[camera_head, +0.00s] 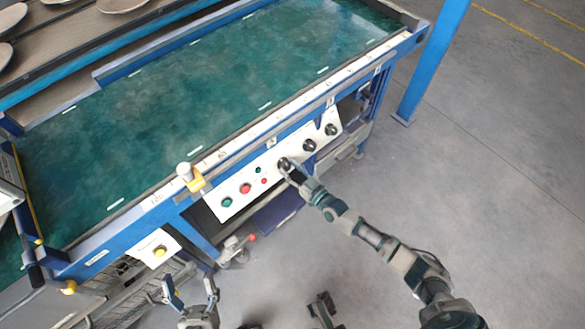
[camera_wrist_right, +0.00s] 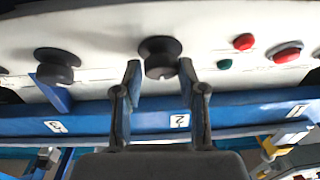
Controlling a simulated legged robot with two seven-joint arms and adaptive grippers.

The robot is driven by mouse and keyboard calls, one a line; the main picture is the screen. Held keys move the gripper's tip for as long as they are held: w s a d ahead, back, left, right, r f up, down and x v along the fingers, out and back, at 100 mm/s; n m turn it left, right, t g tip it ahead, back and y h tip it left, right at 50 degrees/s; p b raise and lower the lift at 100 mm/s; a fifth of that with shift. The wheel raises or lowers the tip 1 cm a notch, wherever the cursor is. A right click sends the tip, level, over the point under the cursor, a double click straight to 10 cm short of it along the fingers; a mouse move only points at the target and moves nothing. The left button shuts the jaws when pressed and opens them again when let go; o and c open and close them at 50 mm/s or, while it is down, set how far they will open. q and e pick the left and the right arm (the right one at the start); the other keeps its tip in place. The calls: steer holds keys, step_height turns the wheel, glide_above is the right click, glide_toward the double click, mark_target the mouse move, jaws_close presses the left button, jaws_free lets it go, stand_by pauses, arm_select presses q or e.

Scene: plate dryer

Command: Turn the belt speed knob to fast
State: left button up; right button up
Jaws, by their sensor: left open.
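The white control panel (camera_head: 270,172) on the front of the green belt table carries three black knobs in a row. The knob nearest the buttons (camera_wrist_right: 160,58) is between the fingers of my right gripper (camera_wrist_right: 160,72). Narrow gaps seem to show beside it, so the fingers look open around it. In the head view my right gripper (camera_head: 291,170) partly covers this knob. The middle knob (camera_head: 309,146) and far knob (camera_head: 331,129) are free. I cannot read which knob sets belt speed, or its setting. My left gripper (camera_head: 190,292) is open and empty, low in front of the table.
Red button (camera_head: 245,188) and green button (camera_head: 227,202) sit left of the knobs. A yellow-based post (camera_head: 192,181) stands on the table edge. A separate yellow button (camera_head: 160,251) is further left. A blue pillar (camera_head: 432,62) rises at the right; the floor beyond it is clear.

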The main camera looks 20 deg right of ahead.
steer(key=shift+w+d+r, duration=0.1)
steer(key=shift+d, duration=0.05)
steer(key=shift+c, duration=1)
steer(key=shift+a+r, duration=0.15)
steer(key=shift+a, duration=0.25)
steer(key=shift+w+d, duration=0.1)
steer(key=shift+d, duration=0.2)
arm_select(q)
steer(key=shift+a, duration=0.4)
steer(key=shift+a+f, duration=0.1)
steer(key=shift+a, duration=0.05)
arm_select(e)
steer(key=shift+a, duration=0.2)
arm_select(q)
steer(key=shift+w, duration=0.2)
